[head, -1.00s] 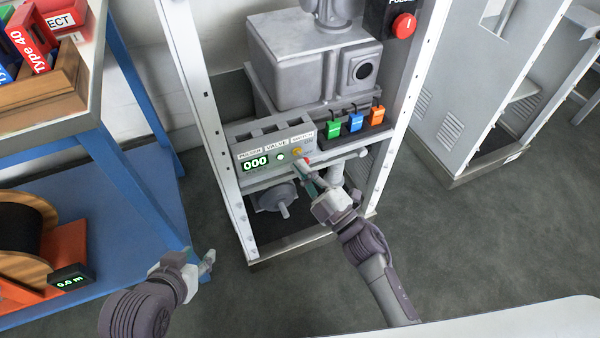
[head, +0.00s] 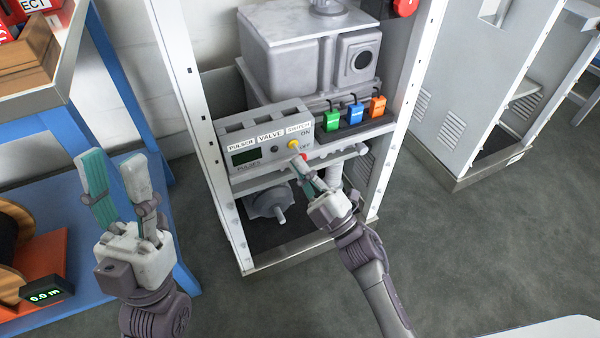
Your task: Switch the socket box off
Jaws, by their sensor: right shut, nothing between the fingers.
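The socket box (head: 262,140) is a grey box on the frame's shelf, labelled PULSER, VALVE and SWITCH. Its display (head: 246,157) is dark and so is the round lamp under VALVE. The yellow switch knob (head: 293,144) sits between the ON and OFF labels; its exact angle is too small to read. My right gripper (head: 300,166) is shut and empty, its fingertips just below the knob at the box's lower right front. I cannot tell whether they touch the box. My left gripper (head: 115,178) is open and empty, raised at the left, apart from the box.
Green, blue and orange plugs (head: 355,115) stand right of the box. A grey pump housing (head: 305,55) is behind it. The frame's upright posts (head: 190,95) flank the shelf. A blue-framed table with a spool and a 0.0 m display (head: 47,290) is at left. The floor at right is clear.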

